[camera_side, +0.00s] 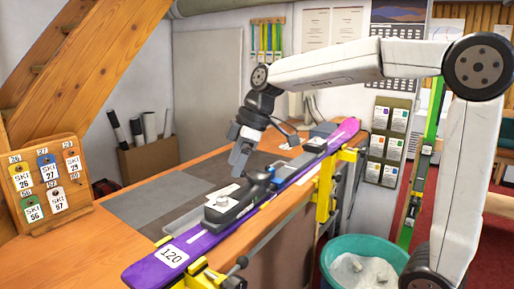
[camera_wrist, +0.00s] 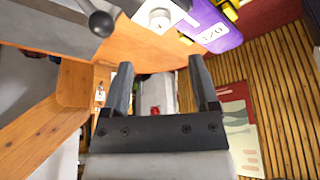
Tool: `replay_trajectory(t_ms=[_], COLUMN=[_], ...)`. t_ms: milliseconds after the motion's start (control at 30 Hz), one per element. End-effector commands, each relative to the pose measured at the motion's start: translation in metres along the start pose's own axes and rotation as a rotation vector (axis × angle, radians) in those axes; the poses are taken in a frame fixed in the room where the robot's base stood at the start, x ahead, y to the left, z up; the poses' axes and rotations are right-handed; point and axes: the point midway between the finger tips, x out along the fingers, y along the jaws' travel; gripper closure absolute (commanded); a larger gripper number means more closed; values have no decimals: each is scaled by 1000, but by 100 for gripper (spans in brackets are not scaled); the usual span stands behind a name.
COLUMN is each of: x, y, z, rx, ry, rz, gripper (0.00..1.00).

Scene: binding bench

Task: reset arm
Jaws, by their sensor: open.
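My gripper (camera_side: 239,166) hangs from my arm in the side view, over the bench and close to the binding. In the wrist view its two dark fingers (camera_wrist: 161,72) stand wide apart with nothing held between them. A purple ski (camera_side: 196,243) marked 120 lies along the bench edge; its numbered end also shows at the top of the wrist view (camera_wrist: 217,22). A grey and black binding (camera_side: 228,204) with a dark knob sits on the ski. I cannot tell how far my fingertips are above it.
Yellow clamps (camera_side: 326,187) hold the ski at the bench edge. A wooden tag board (camera_side: 47,183) with several numbered ski tags stands at left. A teal bin (camera_side: 340,244) stands on the floor at right. The grey mat (camera_side: 150,203) is clear.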

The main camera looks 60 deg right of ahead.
Motion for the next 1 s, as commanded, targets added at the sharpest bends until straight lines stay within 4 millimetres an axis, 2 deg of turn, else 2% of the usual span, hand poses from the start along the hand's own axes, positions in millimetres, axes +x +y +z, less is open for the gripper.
replay_trajectory(t_ms=[267, 467, 567, 767, 1000], x=[1, 15, 30, 69, 129], y=[0, -8, -15, -40, -54], z=[1, 11, 23, 61, 103], rx=[3, 52, 106, 248, 495], ry=[-2, -42, -86, -208, -213], rz=[0, -1, 1, 28, 139], gripper=[23, 23, 23, 23, 23])
